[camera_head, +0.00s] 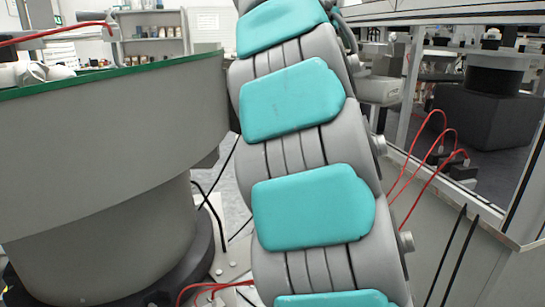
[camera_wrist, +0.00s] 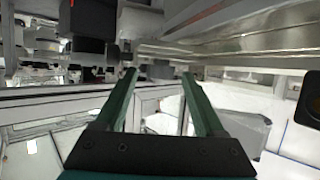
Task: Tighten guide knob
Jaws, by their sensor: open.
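My gripper (camera_wrist: 160,76) shows in the wrist view with its two green fingers apart and nothing held between them. A small dark piece (camera_wrist: 160,70) appears beyond and between the fingertips, below a metal rail. I cannot tell whether it is the guide knob, or how far it is from the fingers. No guide knob can be made out for certain in either view. In the head view my arm fills the middle and hides what is behind it; my gripper is out of that picture.
A large grey bowl feeder (camera_head: 110,170) with a green rim stands at the left. A metal-framed cell (camera_head: 470,215) with red tubes (camera_head: 432,165) is at the right. In the wrist view, metal rails (camera_wrist: 225,48) cross above the fingers and a dark block (camera_wrist: 92,25) hangs upper left.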

